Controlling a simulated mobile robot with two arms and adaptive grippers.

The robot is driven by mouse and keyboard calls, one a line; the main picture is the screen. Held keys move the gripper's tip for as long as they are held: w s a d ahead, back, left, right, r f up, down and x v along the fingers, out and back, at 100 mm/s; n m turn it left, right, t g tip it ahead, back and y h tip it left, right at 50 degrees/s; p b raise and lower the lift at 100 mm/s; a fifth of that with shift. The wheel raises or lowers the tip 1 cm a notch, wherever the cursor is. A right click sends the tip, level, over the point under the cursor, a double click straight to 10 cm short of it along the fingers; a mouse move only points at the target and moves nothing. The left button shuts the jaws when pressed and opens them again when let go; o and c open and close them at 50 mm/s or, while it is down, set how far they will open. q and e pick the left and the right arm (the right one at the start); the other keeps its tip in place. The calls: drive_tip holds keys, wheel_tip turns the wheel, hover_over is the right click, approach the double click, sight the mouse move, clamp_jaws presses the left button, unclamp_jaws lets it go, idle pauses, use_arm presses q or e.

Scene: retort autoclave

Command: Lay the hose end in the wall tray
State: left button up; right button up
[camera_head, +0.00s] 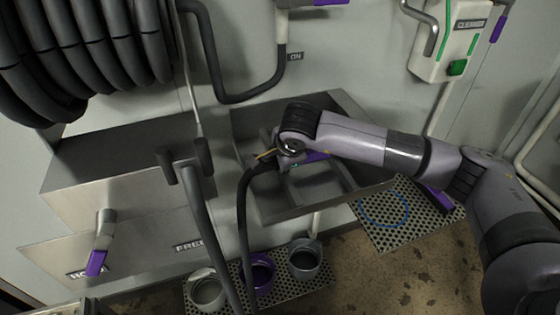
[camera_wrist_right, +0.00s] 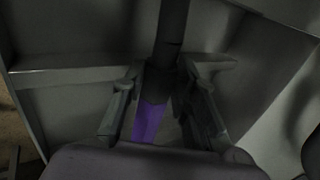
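The wall tray (camera_head: 262,211) is an open grey metal trough on the wall in the middle of the head view. My right gripper (camera_head: 277,154) is over its left part, partly hidden by my own wrist. The dark hose (camera_head: 245,218) rises from below, in front of the tray, and bends to the gripper. In the right wrist view, the hose end (camera_wrist_right: 171,35) with a purple part (camera_wrist_right: 149,122) lies between the fingers of my right gripper (camera_wrist_right: 166,88), which appear closed around it. Whether the hose end touches the tray floor is hidden. My left gripper is out of view.
Several pots, one purple (camera_head: 258,272), sit on a perforated mat below. A coiled hose (camera_head: 95,45) hangs upper left. A white control box (camera_head: 452,40) is upper right.

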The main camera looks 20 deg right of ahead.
drive_tip(key=o, duration=0.5)
